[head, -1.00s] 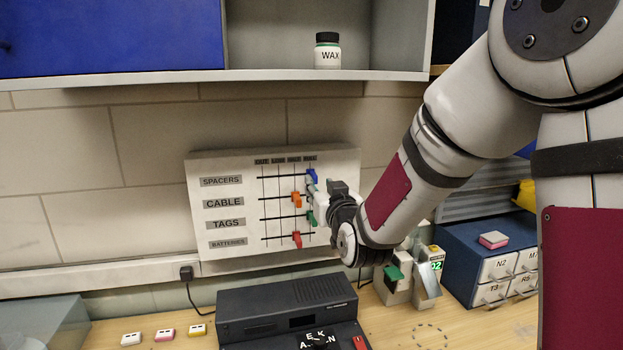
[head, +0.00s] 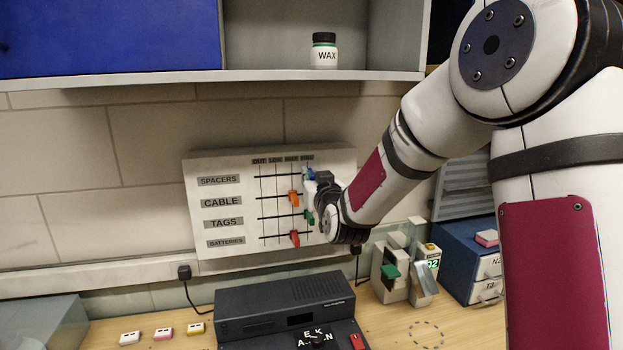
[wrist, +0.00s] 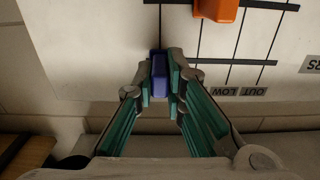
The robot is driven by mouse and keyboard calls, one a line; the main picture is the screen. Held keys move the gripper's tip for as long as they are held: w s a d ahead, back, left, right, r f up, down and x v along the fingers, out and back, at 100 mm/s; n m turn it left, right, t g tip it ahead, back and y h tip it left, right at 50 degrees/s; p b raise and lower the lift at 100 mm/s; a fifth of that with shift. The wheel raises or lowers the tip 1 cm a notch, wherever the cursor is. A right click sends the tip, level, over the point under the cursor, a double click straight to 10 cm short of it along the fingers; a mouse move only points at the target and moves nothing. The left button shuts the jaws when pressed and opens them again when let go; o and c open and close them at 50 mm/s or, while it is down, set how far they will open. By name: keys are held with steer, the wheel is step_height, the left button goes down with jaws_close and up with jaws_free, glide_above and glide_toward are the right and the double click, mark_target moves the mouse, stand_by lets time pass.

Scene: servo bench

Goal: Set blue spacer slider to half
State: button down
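The blue spacer slider (head: 310,173) is on the top row, labelled SPACERS, of the white slider panel (head: 197,170). It stands at the rightmost marked column. In the wrist view the blue slider (wrist: 158,76) lies between the two fingertips of my gripper (wrist: 159,82), which look closed against its sides. In the head view my gripper (head: 314,184) is at the panel's right side, and its fingers partly cover that end of the rows.
Below are an orange slider (head: 293,198) on the CABLE row, a green slider (head: 309,217) on TAGS and a red slider (head: 294,239) on BATTERIES. The orange slider (wrist: 216,10) shows near the fingers in the wrist view. A dark console (head: 260,307) stands below.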

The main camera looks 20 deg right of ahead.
steer(key=shift+a+b, duration=0.4)
steer(key=shift+a, duration=1.6)
steer(key=c, duration=1.6)
jaws_free()
steer(key=shift+c, duration=0.2)
steer(key=shift+s, duration=0.1)
steer(key=s, duration=1.1)
steer(key=shift+s, duration=0.4)
